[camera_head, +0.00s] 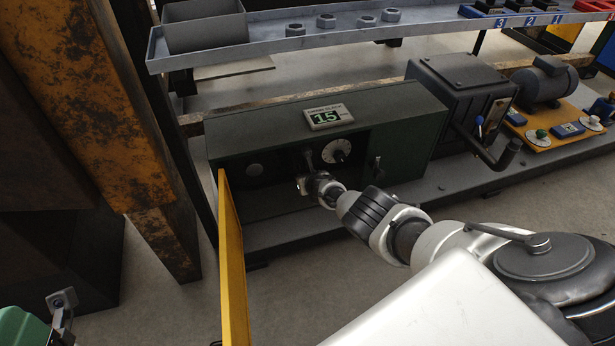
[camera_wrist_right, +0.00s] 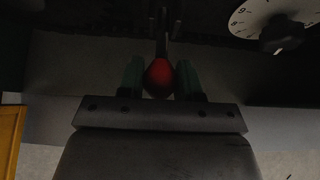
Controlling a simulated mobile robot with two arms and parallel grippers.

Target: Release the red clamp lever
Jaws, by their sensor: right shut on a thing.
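In the right wrist view, the red clamp lever (camera_wrist_right: 158,80) shows as a round red knob on a thin dark stem running up to the dark panel. My right gripper (camera_wrist_right: 160,76) has its two green fingers on either side of the knob and is shut on it. In the head view, my right gripper (camera_head: 303,185) reaches into the open front of the dark green machine box (camera_head: 395,85). The red knob cannot be made out there. My left gripper is not in view.
A white dial (camera_head: 337,150) with a dark knob is close right of my right gripper. A display (camera_head: 328,117) on the box reads 15. A yellow panel (camera_head: 233,265) stands at the box's left. A grey shelf with nuts (camera_head: 327,21) runs above. A crank (camera_head: 508,155) sticks out at right.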

